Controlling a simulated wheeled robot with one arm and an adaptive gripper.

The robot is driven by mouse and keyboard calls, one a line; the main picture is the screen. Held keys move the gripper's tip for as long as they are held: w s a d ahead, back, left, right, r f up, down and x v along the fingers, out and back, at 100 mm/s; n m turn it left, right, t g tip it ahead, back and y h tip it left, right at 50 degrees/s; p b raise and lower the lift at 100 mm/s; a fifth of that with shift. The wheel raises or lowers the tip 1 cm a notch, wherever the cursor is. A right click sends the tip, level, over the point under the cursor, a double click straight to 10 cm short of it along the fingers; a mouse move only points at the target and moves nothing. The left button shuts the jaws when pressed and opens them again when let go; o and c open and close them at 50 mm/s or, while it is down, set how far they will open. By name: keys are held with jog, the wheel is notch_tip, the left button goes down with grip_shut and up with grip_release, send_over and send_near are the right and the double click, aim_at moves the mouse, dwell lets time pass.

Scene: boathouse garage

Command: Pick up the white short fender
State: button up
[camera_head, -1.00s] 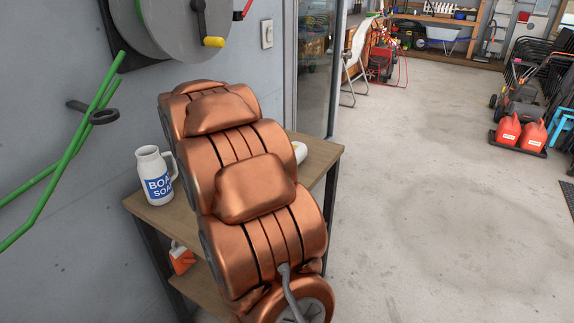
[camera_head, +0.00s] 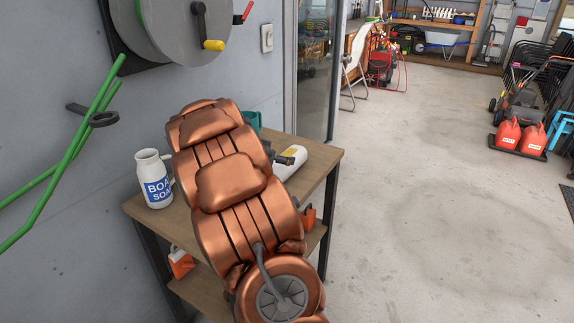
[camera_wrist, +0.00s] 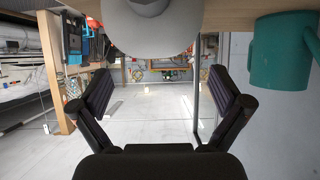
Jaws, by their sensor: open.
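The white short fender (camera_head: 291,165) lies on the wooden table at the right of my copper-coloured arm, partly hidden by my arm and gripper. In the wrist view a rounded white body (camera_wrist: 150,32), which looks like the fender, fills the top middle. My gripper (camera_wrist: 160,85) is open, with its two dark fingers wide apart and nothing between them. The white body is beyond the fingertips, towards the top of that view.
A white jug with blue label (camera_head: 155,180) stands on the wooden table (camera_head: 318,152) left of my arm. A teal mug (camera_wrist: 280,52) is at the right in the wrist view. Orange containers (camera_head: 181,262) sit on the lower shelf. A hose reel (camera_head: 165,25) hangs above.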

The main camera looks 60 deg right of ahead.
jog(key=shift+s+x, duration=0.2)
jog(key=shift+x, duration=2.4)
jog(key=shift+c, duration=0.3)
jog(key=c, duration=1.4)
